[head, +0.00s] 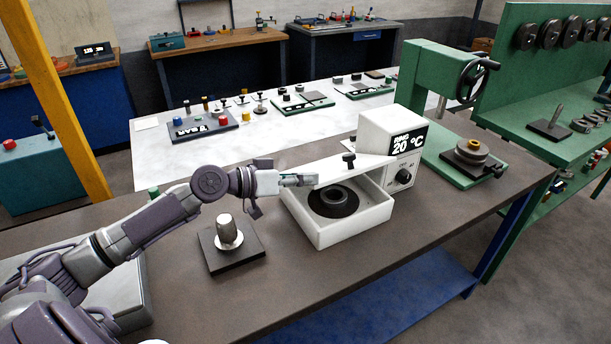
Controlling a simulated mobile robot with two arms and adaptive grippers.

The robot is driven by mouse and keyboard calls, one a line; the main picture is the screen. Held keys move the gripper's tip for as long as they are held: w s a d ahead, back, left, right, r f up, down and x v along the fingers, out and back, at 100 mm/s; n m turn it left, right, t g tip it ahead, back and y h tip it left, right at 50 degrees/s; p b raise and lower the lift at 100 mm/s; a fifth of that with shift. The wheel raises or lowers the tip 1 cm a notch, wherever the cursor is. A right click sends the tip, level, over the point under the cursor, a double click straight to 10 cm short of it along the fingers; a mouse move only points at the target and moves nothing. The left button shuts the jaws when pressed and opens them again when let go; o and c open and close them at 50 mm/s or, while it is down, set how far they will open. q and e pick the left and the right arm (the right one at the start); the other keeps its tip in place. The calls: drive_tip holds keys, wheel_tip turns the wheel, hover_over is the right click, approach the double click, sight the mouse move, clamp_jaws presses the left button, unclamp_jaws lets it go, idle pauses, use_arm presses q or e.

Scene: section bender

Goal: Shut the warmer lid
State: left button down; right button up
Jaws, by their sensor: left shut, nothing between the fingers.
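The warmer is a white box (343,232) with an open top, and a dark ring (333,201) lies inside it. Its white lid (335,172), with a black knob (348,157), stands raised over the back of the box, so the inside shows from the front. My right gripper is not in view.
A dark block with a metal peg (229,235) stands left of the warmer on the brown bench (330,290). A green press (430,85) stands behind to the right. A white table (250,140) with several tools lies beyond. The bench front is clear.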

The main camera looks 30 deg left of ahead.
use_arm(q)
drive_tip(key=s+d+f+m+y+b, duration=0.1)
drive_tip(key=d+f+m+b, duration=0.2)
drive_tip(key=f+b, duration=0.4)
wheel_tip(320, 180, down, 3)
drive_tip(key=shift+s+f, duration=0.15)
drive_tip(key=shift+s, duration=0.25)
drive_tip(key=shift+d, duration=0.1)
drive_tip(key=s+a+r+p, duration=0.1)
drive_tip(key=s+a+r, duration=0.4)
drive_tip(key=s, duration=0.3)
drive_tip(key=shift+s+r, duration=0.25)
drive_tip(key=shift+r, duration=0.45)
